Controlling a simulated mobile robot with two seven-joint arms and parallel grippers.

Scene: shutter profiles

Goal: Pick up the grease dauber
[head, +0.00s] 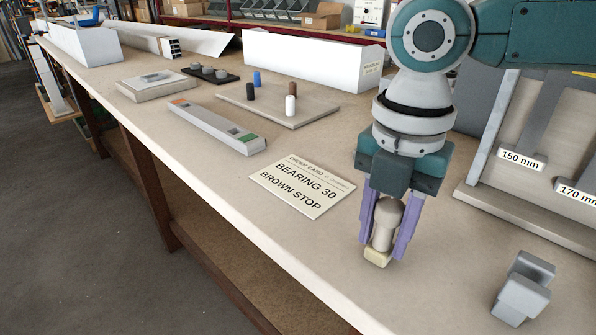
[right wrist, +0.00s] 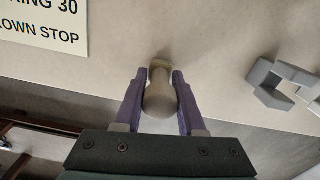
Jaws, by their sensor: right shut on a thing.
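The grease dauber (head: 386,222) has a rounded beige handle and a pale cream block at its lower end. It stands roughly upright between the purple fingers of my right gripper (head: 384,243), near the front edge of the bench. The gripper is shut on its handle. In the right wrist view the dauber (right wrist: 160,97) sits between both fingers, its round top facing the camera. I cannot tell whether its block touches the bench or hangs just above it. My left gripper is not in view.
An order card (head: 302,187) reading "BEARING 30, BROWN STOP" lies left of the gripper. A grey block-shaped part (head: 522,289) stands to the right. A board with pegs (head: 263,115) and a grey profile (head: 217,127) lie farther back. A rack with millimetre labels (head: 522,159) stands behind right.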

